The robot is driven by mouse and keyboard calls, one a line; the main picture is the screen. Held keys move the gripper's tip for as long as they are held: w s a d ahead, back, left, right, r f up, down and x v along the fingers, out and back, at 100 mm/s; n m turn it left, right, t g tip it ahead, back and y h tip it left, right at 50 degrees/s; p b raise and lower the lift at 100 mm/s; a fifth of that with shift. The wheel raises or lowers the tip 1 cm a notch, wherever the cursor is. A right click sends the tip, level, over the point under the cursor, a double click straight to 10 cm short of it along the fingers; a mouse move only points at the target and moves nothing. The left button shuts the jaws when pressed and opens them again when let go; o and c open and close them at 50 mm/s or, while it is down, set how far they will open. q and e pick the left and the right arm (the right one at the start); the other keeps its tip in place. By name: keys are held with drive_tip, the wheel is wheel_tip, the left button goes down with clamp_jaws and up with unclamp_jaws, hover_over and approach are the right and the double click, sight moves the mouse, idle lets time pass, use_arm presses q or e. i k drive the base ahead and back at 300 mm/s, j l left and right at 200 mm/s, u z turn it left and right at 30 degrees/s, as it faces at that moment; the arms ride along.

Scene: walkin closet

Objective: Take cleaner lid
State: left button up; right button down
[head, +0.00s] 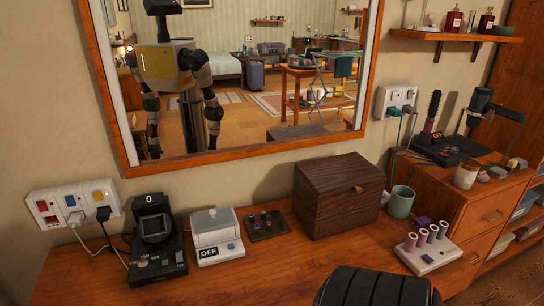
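A small white cleaner (219,248) with an "OFF" display on its front stands on the wooden dresser top, left of centre. Its pale grey lid (205,222) with a small knob on top sits on the cleaner and covers its opening. Neither of my grippers shows directly in the head view. My body and arms appear only as a reflection in the mirror, with the arms hanging down; the gripper ends there are too small to read.
A black device (157,240) showing "0" stands left of the cleaner. A small dark stand (267,226) and a brown wooden box (340,193) are to its right. A white outlet strip (75,203) has cables. A black ribbed shape (376,287) rises at the front edge.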

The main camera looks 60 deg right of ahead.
sight(215, 219)
drive_tip(key=z, duration=1.5)
